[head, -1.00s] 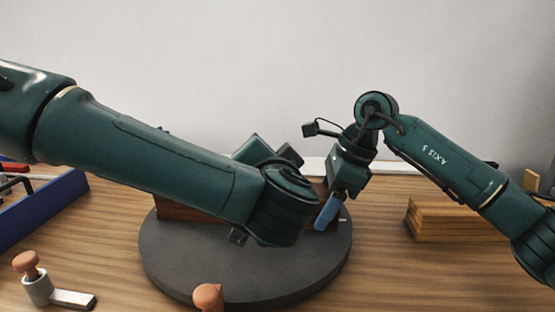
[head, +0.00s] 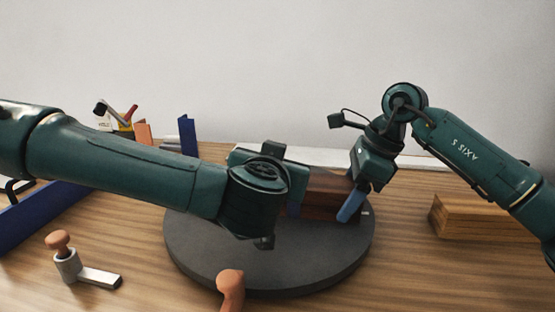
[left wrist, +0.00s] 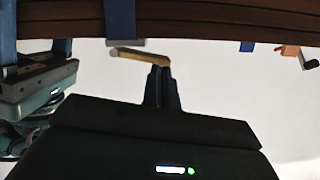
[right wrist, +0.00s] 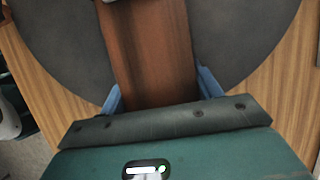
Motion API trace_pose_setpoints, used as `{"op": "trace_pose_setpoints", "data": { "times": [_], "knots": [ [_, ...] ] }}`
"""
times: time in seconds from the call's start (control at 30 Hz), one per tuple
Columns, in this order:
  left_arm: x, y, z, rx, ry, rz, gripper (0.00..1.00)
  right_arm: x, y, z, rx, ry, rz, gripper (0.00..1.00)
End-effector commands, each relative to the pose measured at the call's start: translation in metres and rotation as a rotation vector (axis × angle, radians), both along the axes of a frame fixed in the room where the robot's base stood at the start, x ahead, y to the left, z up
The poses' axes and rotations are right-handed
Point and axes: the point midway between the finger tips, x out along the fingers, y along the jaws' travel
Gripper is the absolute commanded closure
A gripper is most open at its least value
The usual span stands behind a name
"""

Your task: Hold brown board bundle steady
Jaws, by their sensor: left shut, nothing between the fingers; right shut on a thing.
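The brown board bundle (head: 332,192) lies on a dark round turntable (head: 310,265), partly hidden behind my left arm. My right gripper (head: 352,207) is at the bundle's right end. In the right wrist view its blue fingers (right wrist: 160,92) are shut on the bundle (right wrist: 152,45), one on each side. My left gripper shows in the left wrist view, its dark fingers (left wrist: 160,72) together and empty. The bundle (left wrist: 200,20) crosses the top of that view, apart from the fingertips, with a blue band (left wrist: 120,18) across it. In the head view the left fingers are hidden.
A stack of light wood (head: 480,218) lies at right. A blue-walled bin (head: 40,215) stands at left, a grey piece with an orange knob (head: 62,262) before it. Another orange knob (head: 230,288) rises at the turntable's front edge. Tools (head: 118,118) stand at the back left.

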Motion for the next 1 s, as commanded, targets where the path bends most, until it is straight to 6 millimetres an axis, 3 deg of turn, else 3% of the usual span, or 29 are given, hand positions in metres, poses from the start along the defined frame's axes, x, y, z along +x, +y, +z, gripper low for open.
{"op": "trace_pose_setpoints", "data": {
  "times": [0.67,0.77,0.93,1.0],
  "knots": [
    [0.001,0.002,-0.001,0.004,0.004,0.003,1.00,0.000,0.000,0.001,0.001,-0.002,0.000,0.94],
    [0.000,0.000,0.007,0.002,0.002,0.003,1.00,0.000,0.000,0.001,0.001,-0.002,0.000,0.94],
    [0.000,-0.003,0.041,0.001,-0.001,0.004,1.00,0.000,0.000,0.001,0.001,-0.002,0.000,0.94],
    [-0.019,-0.001,0.042,0.005,0.003,-0.001,1.00,0.000,0.000,0.001,0.001,-0.002,0.000,0.94]
  ]
}}
